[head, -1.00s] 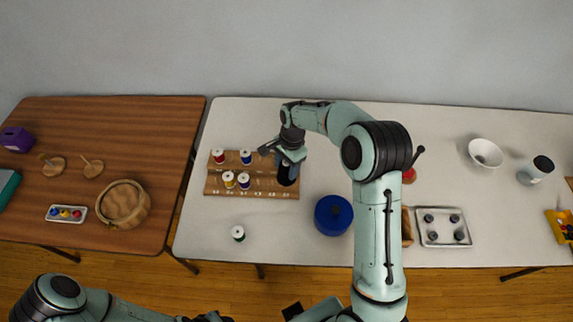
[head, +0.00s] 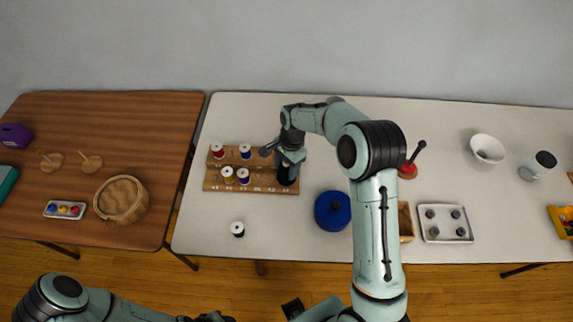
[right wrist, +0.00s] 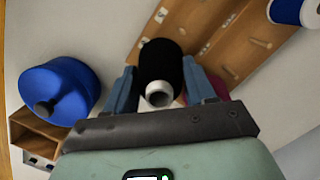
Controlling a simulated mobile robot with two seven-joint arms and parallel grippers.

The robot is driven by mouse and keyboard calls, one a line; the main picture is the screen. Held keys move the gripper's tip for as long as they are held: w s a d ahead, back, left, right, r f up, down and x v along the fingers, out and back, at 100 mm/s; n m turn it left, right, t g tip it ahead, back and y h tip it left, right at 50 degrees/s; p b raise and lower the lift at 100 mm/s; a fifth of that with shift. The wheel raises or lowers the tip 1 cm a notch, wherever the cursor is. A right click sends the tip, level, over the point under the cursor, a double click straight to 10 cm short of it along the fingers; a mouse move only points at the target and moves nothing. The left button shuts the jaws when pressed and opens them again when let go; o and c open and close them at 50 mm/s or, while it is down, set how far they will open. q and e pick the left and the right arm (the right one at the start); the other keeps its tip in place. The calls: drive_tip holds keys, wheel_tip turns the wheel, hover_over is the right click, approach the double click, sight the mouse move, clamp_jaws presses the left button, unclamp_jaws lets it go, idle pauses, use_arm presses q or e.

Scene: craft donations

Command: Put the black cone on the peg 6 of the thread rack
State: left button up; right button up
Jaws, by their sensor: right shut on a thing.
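The thread rack (head: 208,187) is a brown wooden board on the white table, with small labels too small to read. Red, blue, yellow and purple-blue spools stand toward its left. My right gripper (head: 287,163) is shut on the black cone (head: 287,176) at the rack's right end. In the right wrist view the black cone (right wrist: 160,68) is between the two fingers, its white core end facing the camera, with the rack (right wrist: 225,30) beyond it. I cannot tell whether the cone is on a peg or above it. My left gripper is out of view.
A tray (head: 445,236), white bowl (head: 487,149) and mug (head: 542,163) are farther right. The front left of the white table is mostly clear.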

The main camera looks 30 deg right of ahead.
drive_tip(key=shift+f, duration=0.1)
drive_tip(key=o, duration=1.2)
drive_tip(key=shift+c, duration=0.2)
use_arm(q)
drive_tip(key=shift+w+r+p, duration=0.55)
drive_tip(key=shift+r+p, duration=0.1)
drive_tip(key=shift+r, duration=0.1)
use_arm(e)
wheel_tip(320, 180, up, 13)
drive_tip(key=d, duration=0.2)
drive_tip(key=shift+w, duration=0.25)
